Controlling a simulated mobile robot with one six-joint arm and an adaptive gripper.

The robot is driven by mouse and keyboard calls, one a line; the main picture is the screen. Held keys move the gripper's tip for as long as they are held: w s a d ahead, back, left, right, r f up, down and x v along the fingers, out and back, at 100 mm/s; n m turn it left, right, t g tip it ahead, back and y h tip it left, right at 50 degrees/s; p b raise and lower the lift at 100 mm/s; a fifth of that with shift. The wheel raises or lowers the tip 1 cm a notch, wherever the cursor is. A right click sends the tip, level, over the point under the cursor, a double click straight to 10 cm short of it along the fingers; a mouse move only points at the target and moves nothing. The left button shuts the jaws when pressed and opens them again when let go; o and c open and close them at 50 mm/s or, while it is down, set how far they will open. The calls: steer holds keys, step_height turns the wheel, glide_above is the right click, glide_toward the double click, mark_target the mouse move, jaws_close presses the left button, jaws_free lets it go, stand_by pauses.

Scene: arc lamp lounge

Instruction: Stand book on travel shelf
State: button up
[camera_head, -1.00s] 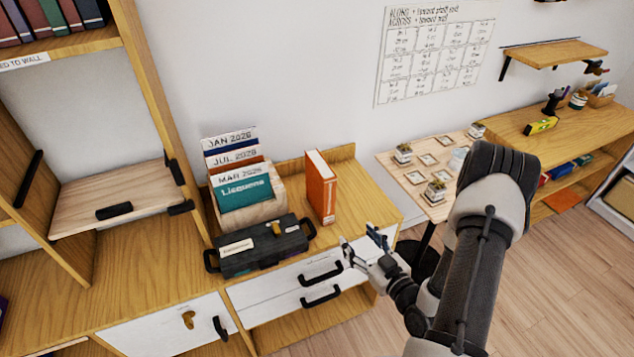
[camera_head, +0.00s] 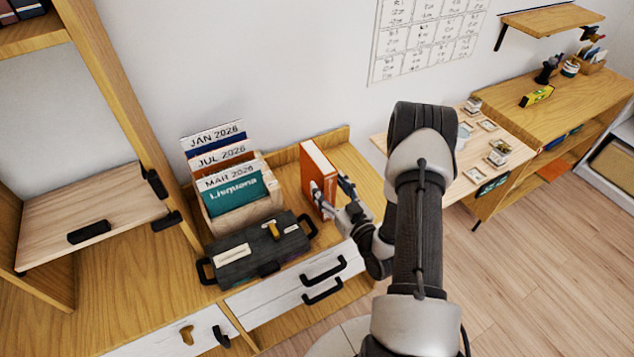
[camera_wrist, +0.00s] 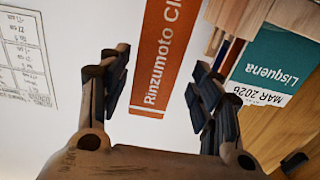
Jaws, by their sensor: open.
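An orange book (camera_head: 317,173) stands upright on the low wooden cabinet top, right of the calendar file box. Its orange spine, lettered "Rinzumoto Cl…", shows in the wrist view (camera_wrist: 168,60). My gripper (camera_head: 335,190) is open at the book's near side; its fingers appear on either side of the spine in the wrist view (camera_wrist: 158,85). I cannot tell whether they touch the book. Which piece is the travel shelf is not marked; a pale wooden board (camera_head: 95,210) with black handles sits in the tall bookcase at left.
A wooden file box with month cards (camera_head: 235,195) stands close left of the book. A black case (camera_head: 255,250) lies in front of it. A table with small framed pieces (camera_head: 480,165) and a wooden shelf unit (camera_head: 570,100) stand at right.

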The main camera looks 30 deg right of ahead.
mark_target(317, 169)
steer(key=w, duration=0.4)
steer(key=w+b, duration=0.1)
steer(key=w, duration=0.3)
steer(key=shift+d+f, duration=0.15)
steer(key=shift+f, duration=0.05)
steer(key=shift+c, duration=0.5)
jaws_close()
stand_by(0.4)
